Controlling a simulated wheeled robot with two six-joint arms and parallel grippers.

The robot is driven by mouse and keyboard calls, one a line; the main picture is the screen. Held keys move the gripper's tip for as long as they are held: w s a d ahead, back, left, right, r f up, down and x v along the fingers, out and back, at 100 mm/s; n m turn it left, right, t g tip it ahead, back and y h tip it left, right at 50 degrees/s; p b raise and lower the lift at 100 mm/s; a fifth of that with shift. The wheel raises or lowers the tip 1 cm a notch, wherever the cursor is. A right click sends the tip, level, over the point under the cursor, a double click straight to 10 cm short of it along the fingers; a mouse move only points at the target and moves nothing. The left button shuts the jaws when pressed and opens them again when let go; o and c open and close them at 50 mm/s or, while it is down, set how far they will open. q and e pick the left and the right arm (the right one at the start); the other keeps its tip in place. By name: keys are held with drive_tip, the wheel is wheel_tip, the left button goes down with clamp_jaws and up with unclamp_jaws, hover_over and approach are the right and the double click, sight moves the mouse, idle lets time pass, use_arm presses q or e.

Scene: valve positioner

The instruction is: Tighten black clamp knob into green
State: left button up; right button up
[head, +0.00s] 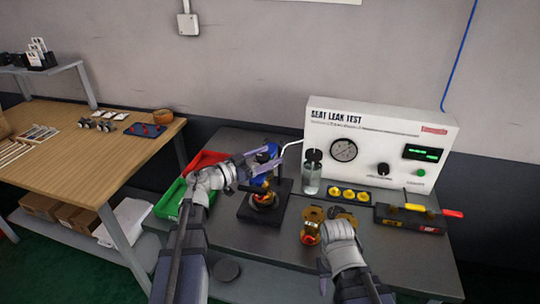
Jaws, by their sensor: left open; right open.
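A black clamp stand (249,213) stands on the dark bench, holding a part with brass and orange colours (263,199). A blue piece (261,180) shows at its top. My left gripper (268,158) is open, its fingers over the top of the stand and partly hiding it. I cannot make out the clamp knob or any green mark on the stand; they are hidden or too small. My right gripper (330,214) is low at a brass-topped part (311,232) on the bench; its fingers are hard to make out, and I cannot tell whether they touch it.
Behind stands the white seat leak test panel (330,119) with a gauge (343,150), black knob (383,169) and green display. A jar (312,177), yellow cups (348,194) and a black tool tray (408,220) stand before it. Red (205,160) and green (169,201) bins are left.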

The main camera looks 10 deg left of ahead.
use_arm(q)
drive_tip(key=shift+w+d, duration=0.45)
drive_tip(key=shift+w, duration=0.05)
drive_tip(key=shift+c, duration=0.4)
clamp_jaws()
